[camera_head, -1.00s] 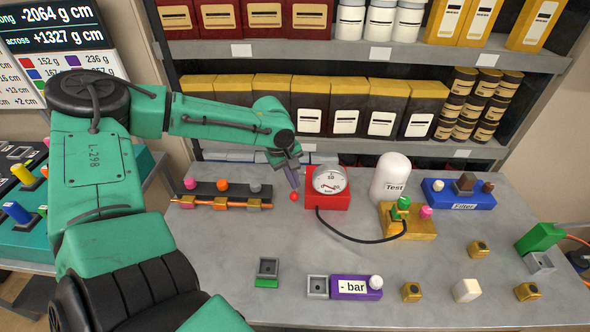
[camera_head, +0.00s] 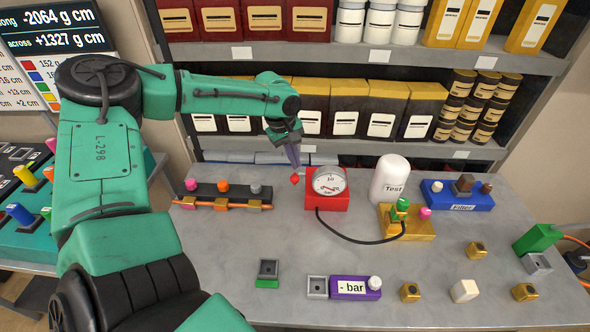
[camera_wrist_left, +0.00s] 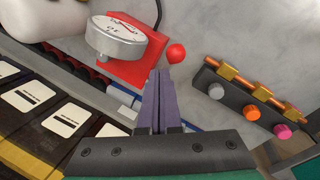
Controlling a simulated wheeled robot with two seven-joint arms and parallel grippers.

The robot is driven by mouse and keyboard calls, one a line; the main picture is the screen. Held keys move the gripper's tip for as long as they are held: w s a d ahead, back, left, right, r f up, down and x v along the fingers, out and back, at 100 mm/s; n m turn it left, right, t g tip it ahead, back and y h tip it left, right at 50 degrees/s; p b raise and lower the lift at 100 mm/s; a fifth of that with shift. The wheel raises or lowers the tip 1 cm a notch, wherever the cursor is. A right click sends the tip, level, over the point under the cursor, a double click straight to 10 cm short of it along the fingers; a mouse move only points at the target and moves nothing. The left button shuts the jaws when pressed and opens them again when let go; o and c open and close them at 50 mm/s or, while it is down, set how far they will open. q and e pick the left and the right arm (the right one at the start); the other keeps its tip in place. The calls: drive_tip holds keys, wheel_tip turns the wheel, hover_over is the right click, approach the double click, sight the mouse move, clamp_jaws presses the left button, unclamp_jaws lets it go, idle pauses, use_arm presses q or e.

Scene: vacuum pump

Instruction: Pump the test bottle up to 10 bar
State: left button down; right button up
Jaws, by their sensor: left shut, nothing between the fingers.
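A red block (camera_head: 340,203) carries a round white gauge (camera_head: 328,181); its needle is too small to read. A red knob (camera_head: 295,180) is at the block's left side. My left gripper (camera_head: 293,162) is shut and empty, its purple fingers pointing down just above the knob. In the left wrist view the fingertips (camera_wrist_left: 160,74) are close to the red knob (camera_wrist_left: 176,53); I cannot tell if they touch. The white test bottle (camera_head: 389,182) stands right of the gauge, behind a yellow block (camera_head: 418,230) with green and pink knobs. A black hose (camera_head: 350,237) runs between the red and yellow blocks.
A black rail (camera_head: 205,189) with coloured knobs lies left of the gauge. A purple "- bar" block (camera_head: 350,288) is at the front, a blue filter block (camera_head: 455,200) at the right. Shelves stand behind.

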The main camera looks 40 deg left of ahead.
use_arm(q)
drive_tip(key=shift+w+a+r, duration=0.15)
drive_tip(key=shift+w+r, duration=0.05)
drive_tip(key=shift+r, duration=0.15)
drive_tip(key=w+r, duration=0.1)
drive_tip(key=a+r+p, duration=0.1)
drive_tip(key=w+a+r+p, duration=0.1)
drive_tip(key=shift+w+r, duration=0.3)
drive_tip(key=shift+r, duration=0.1)
idle(0.9)
